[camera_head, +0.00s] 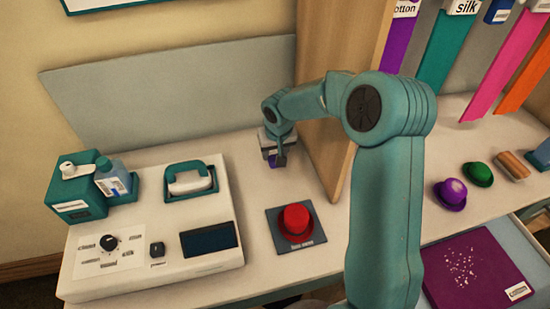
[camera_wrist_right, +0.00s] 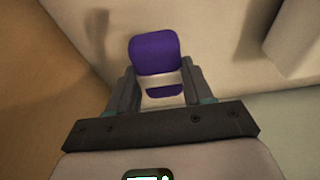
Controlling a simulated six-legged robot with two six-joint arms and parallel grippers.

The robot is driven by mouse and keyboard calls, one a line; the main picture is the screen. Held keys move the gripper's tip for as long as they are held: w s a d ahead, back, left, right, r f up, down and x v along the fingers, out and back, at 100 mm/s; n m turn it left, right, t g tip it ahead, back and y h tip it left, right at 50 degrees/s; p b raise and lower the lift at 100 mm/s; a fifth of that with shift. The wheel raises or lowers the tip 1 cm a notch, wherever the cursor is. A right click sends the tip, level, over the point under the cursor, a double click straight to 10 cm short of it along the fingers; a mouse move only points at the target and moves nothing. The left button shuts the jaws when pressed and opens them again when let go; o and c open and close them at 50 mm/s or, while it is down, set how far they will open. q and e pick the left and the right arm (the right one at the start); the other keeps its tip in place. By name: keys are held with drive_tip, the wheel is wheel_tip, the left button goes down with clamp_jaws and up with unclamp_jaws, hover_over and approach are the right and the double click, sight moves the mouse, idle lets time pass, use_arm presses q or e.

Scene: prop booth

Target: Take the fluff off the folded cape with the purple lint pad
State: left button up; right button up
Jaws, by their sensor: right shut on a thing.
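Only a small purple bit of the pad shows in the head view (camera_head: 273,161). The folded cape (camera_head: 480,268) is a flat purple piece with white fluff (camera_head: 461,267) scattered on it and a small label at one corner. It lies at the lower right, well away from the gripper. My left gripper is not in view.
A wooden divider (camera_head: 340,90) stands between the gripper and the cape's side. A red hat (camera_head: 295,218) sits on a dark mat, left of my arm. A white console (camera_head: 150,235) fills the left. Purple (camera_head: 450,194) and green (camera_head: 478,174) hats stand behind the cape.

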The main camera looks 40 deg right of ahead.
sight(275, 154)
wheel_tip(275, 154, up, 16)
drive_tip(key=shift+p, duration=0.35)
drive_tip(key=o, duration=0.4)
drive_tip(key=c, duration=0.3)
drive_tip(key=shift+s+a+f, duration=0.1)
drive_tip(key=shift+s+a, duration=0.05)
